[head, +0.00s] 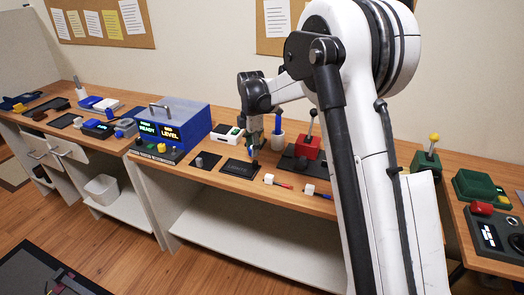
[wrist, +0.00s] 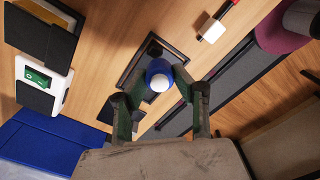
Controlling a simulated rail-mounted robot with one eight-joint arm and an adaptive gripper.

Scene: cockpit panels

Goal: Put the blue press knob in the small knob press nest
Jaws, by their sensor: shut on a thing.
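The blue press knob (wrist: 157,70), with a round white end facing the wrist camera, sits between the fingertips of my gripper (wrist: 161,84). My gripper is shut on it, over a dark rectangular tray (wrist: 127,72). A red press (head: 307,147) with a black lever stands on a dark base to the right of my gripper. I cannot clearly make out its nest.
Two white-ended tools (head: 268,179) (head: 309,188) lie near the front edge.

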